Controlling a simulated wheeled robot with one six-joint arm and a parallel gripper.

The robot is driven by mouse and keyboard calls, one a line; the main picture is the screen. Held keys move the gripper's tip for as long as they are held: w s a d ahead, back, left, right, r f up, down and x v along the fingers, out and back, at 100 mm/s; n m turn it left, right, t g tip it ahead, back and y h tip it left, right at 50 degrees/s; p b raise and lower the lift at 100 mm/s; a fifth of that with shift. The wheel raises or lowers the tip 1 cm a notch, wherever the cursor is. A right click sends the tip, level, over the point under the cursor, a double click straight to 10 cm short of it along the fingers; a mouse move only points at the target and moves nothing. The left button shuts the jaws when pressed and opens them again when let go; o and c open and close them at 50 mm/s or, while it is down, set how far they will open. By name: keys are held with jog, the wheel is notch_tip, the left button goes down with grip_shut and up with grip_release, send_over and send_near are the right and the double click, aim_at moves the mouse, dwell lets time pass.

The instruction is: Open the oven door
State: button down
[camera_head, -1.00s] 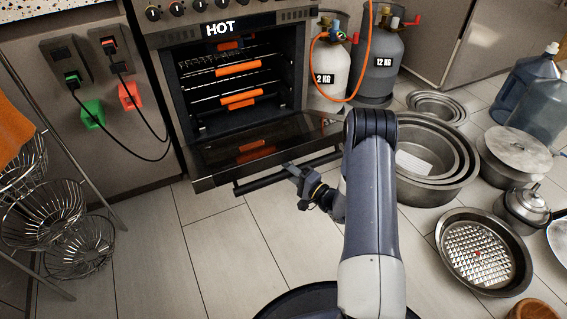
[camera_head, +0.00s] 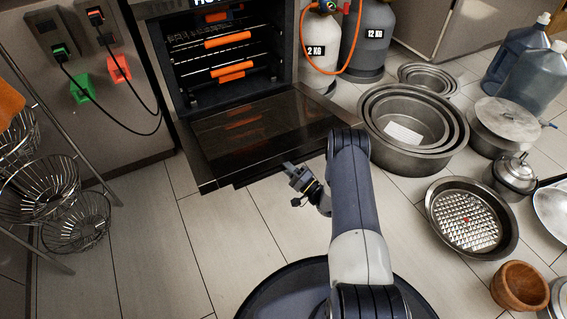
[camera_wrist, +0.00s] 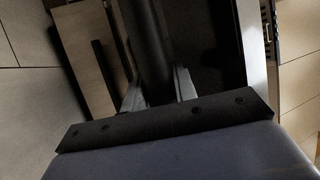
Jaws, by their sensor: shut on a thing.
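The oven (camera_head: 182,92) stands at the top of the head view. Its dark glass door (camera_head: 262,132) is folded down, close to level, and the inside is exposed. My gripper (camera_head: 292,170) is at the door's front edge, right of its middle. In the wrist view, the two fingers (camera_wrist: 158,88) close on either side of a dark round bar, the door handle (camera_wrist: 149,45). Most of the handle is hidden below the door edge in the head view.
Nested round pans (camera_head: 418,155) stand on the floor right of the door, with gas cylinders (camera_head: 320,55) behind. Wire baskets (camera_head: 75,220) are at the left. A perforated pan (camera_head: 470,218) and wooden bowl (camera_head: 520,286) lie at the right. Floor in front is clear.

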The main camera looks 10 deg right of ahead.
jog(key=c, duration=1.4)
grip_release()
jog(key=shift+s+d, duration=0.1)
jog(key=p+v, duration=0.2)
jog(key=v, duration=0.8)
jog(key=shift+s+f+p, duration=0.2)
jog(key=shift+s+p, duration=0.05)
jog(key=shift+p, duration=0.1)
jog(key=shift+d, duration=0.1)
jog(key=b+x, duration=0.3)
jog(key=x, duration=0.8)
jog(key=shift+w, duration=0.1)
jog(key=shift+r, duration=0.4)
